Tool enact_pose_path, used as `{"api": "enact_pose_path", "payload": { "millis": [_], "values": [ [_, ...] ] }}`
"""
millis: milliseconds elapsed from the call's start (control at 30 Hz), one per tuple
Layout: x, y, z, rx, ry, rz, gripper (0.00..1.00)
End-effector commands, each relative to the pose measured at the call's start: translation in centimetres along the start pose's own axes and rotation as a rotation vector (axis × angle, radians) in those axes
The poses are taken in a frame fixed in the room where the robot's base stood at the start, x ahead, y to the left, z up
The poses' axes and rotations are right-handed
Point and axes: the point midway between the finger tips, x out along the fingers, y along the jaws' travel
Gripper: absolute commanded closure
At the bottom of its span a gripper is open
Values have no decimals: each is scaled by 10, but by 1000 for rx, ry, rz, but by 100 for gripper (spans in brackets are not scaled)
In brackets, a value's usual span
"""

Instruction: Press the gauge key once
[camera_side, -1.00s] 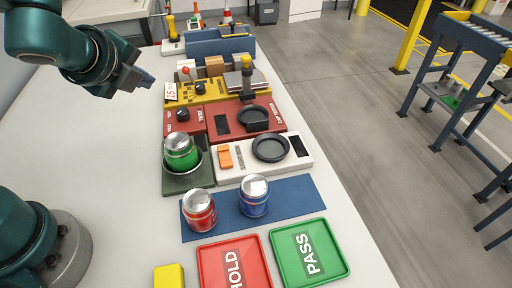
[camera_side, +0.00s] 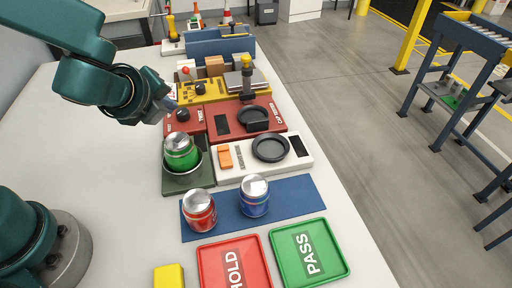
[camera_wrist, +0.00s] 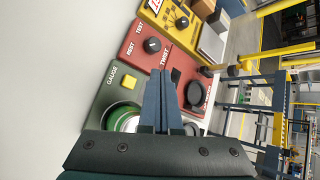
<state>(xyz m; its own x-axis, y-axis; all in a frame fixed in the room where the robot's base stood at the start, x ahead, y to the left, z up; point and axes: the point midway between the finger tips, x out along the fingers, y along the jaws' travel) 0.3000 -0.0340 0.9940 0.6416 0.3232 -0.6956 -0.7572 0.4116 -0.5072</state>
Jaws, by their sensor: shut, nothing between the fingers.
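The can shows partly in the wrist view (camera_wrist: 118,112). My gripper (camera_side: 174,104) is shut and empty, above the far left part of the red twist panel in the side view. In the wrist view its blue fingers (camera_wrist: 160,75) appear right of the key.
Beside the gauge panel are the red twist panel (camera_wrist: 139,53) with a knob and a white scale (camera_side: 295,157). A red can (camera_side: 199,212) and a blue can (camera_side: 254,197) stand on the blue mat (camera_side: 300,192). Trays lie in front; the left tabletop is clear.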

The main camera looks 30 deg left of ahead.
Motion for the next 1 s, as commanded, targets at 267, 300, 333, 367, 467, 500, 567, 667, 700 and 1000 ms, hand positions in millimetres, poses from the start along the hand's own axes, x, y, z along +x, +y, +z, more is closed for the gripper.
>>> {"api": "enact_pose_path", "payload": {
  "millis": [267,300,333,367,467,500,567,667,700,1000],
  "values": [
    [26,21,-21,10,4,5,100],
    [29,23,-23,9,4,4,100],
    [32,25,-24,10,3,5,100],
    [34,26,-26,8,2,5,100],
    [40,30,-30,7,1,5,100],
    [42,31,-31,6,1,3,100],
    [44,33,-32,4,1,3,100],
    [46,34,-34,2,2,1,100],
    [46,34,-34,2,2,1,100],
    [46,34,-34,0,2,0,100]
  ]
}}
